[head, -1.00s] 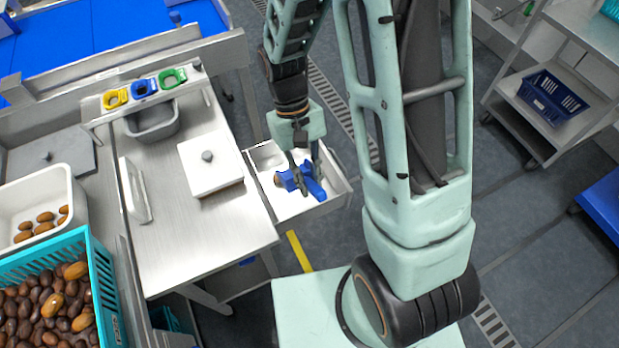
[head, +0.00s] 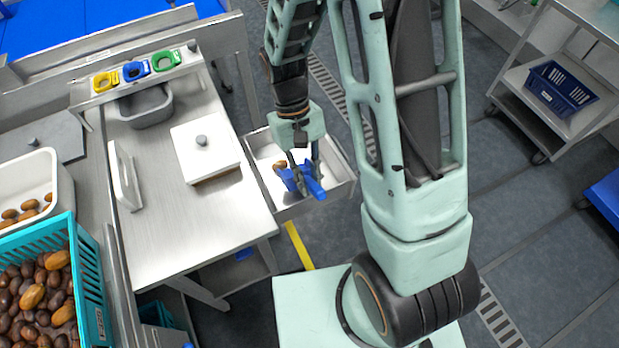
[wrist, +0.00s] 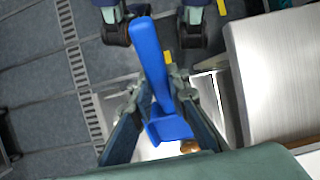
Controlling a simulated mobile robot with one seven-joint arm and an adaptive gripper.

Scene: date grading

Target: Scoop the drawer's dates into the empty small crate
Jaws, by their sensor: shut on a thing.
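My gripper (head: 301,170) is shut on a blue scoop (head: 312,189) and holds it over the open drawer (head: 338,192) at the right side of the steel table. In the wrist view the scoop (wrist: 150,60) lies between the fingers, its handle pointing away. A brown date (head: 280,164) shows in the drawer beside the gripper, and brown also shows at the scoop's near end in the wrist view (wrist: 190,146). Whether the scoop touches the drawer floor, or holds dates, I cannot tell. The small crate (head: 565,85) on the right-hand shelf trolley is dark blue and looks empty.
A turquoise crate (head: 92,275) full of dates and a white bin (head: 62,195) with several dates stand at the left. A white lidded box (head: 205,150) and a grey tub (head: 148,108) stand on the steel table (head: 190,235). Open floor lies right of my arm.

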